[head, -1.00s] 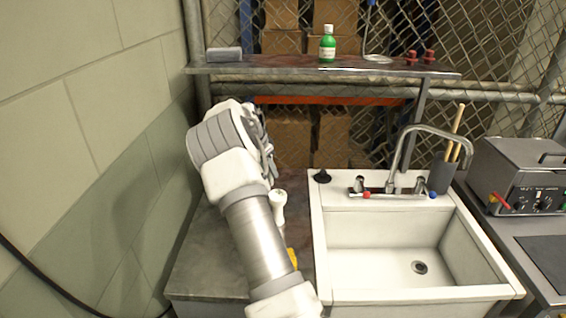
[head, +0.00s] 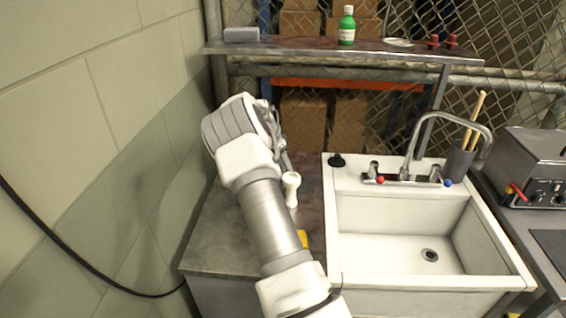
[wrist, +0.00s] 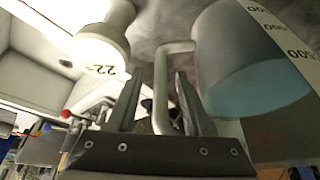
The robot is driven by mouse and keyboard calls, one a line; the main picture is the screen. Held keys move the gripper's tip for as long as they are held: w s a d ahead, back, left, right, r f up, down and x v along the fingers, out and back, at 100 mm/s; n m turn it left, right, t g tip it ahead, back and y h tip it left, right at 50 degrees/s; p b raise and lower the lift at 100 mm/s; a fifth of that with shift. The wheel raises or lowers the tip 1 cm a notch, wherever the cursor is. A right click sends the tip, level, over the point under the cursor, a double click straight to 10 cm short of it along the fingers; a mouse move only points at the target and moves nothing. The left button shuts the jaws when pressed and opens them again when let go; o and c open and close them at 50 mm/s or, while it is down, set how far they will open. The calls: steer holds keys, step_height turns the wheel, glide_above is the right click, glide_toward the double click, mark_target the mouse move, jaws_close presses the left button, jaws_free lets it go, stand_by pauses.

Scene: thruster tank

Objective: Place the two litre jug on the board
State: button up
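In the wrist view, the jug (wrist: 245,65) is a clear container with bluish liquid, black graduation marks and a looped handle (wrist: 162,85). My gripper (wrist: 158,85) is open, with one finger on each side of the handle bar. Gaps show beside the bar, and I cannot tell whether either finger touches it. In the head view, my arm hides the jug, and the fingers are hard to make out. I cannot identify the board in either view.
A white flanged piece (head: 291,188) stands on the grey counter (head: 215,240), close to my gripper; a yellow object (head: 303,238) is partly behind my arm. The sink (head: 400,235) is to the right. A shelf (head: 300,47) with a green bottle (head: 347,27) is above.

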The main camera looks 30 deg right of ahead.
steer(key=s+a+r+n+y, duration=0.1)
steer(key=s+a+r, duration=0.15)
steer(key=r, duration=0.35)
steer(key=s+a+r+n+t, duration=0.1)
steer(key=s+a+r, duration=0.1)
steer(key=a+r, duration=0.35)
steer(key=s+a+r+n+y, duration=0.1)
steer(key=s+a+r, duration=0.15)
steer(key=r, duration=0.45)
steer(key=s+a+r+n+t+y, duration=0.2)
steer(key=s+a+r+n, duration=0.3)
steer(key=s+a, duration=0.45)
steer(key=s+a+n+t, duration=0.1)
steer(key=s+a+n, duration=0.3)
steer(key=s, duration=0.6)
steer(key=s+a+f+n+t, duration=0.1)
steer(key=s+a+n, duration=0.3)
steer(key=s, duration=0.6)
steer(key=shift+s+a, duration=0.4)
steer(key=shift+a, duration=0.7)
